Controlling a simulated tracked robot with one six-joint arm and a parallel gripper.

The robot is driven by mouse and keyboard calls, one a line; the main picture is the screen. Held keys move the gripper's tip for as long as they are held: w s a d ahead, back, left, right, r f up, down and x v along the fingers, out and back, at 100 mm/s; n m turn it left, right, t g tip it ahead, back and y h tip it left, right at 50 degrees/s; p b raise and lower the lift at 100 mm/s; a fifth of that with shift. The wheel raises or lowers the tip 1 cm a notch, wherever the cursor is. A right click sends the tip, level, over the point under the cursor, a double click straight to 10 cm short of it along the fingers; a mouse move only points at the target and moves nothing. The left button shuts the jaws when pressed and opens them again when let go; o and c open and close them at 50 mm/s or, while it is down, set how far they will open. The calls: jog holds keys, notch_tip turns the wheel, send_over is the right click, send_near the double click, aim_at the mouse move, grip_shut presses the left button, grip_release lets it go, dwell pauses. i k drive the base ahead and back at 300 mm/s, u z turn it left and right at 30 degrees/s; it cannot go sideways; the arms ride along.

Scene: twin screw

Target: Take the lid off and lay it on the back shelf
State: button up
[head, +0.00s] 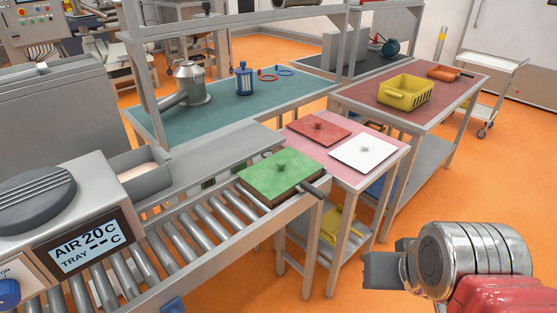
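A green lid (268,183) with a small knob on top lies flat over a tray at the right end of the roller conveyor (190,235). A dark handle (314,190) sticks out at the tray's right side. A flat grey shelf (200,157) runs along the far side of the conveyor. Its right part looks bare. I cannot tell whether this is the back shelf. My gripper (383,270) is at the lower right, in front of the tables and well apart from the green lid. Its fingers do not show clearly.
A red lid (318,129) and a white lid (363,153) lie on the pink table (340,178) behind the conveyor. A grey bin (143,180) and a display unit (80,245) stand at left. A yellow crate (405,93) sits farther back. Orange floor is free at right.

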aim_at(274, 175)
jog(key=u, duration=0.3)
jog(key=i, duration=0.7)
jog(key=u, duration=0.85)
jog(key=i, duration=0.55)
jog(key=u, duration=0.35)
